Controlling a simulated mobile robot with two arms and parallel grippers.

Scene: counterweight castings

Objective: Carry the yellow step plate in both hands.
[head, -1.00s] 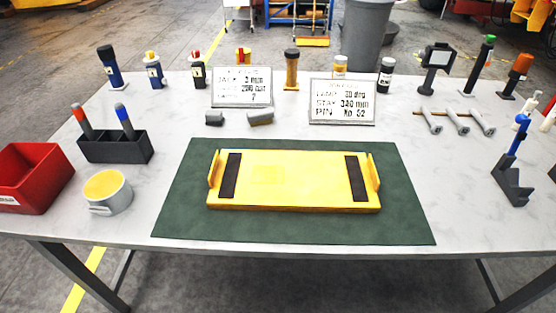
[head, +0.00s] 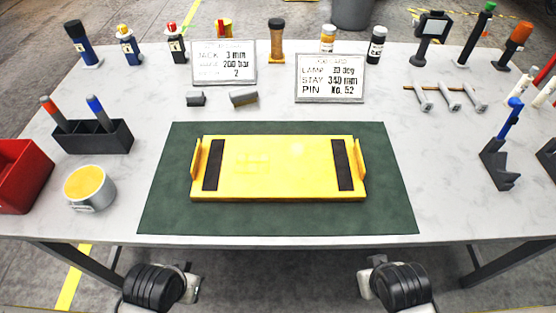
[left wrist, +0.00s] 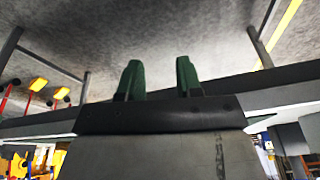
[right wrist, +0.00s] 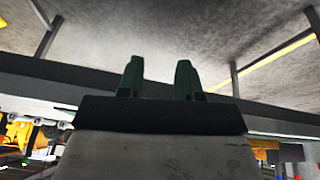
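The yellow step plate (head: 280,170) lies flat on a dark green mat (head: 390,212) on the table. It has a dark strip near each end and an upright yellow end flange on its left and right sides. Both my arms show at the bottom of the head view, in front of the table's near edge and apart from the plate; their fingertips are hard to make out there. In the left wrist view my left gripper (left wrist: 158,80) has two green fingers apart with nothing between. In the right wrist view my right gripper (right wrist: 160,80) is likewise open and empty.
Two signs (head: 224,64) (head: 330,79) and several bottles stand behind. Bolts (head: 450,97) and a blue-topped bracket (head: 498,165) are at the right.

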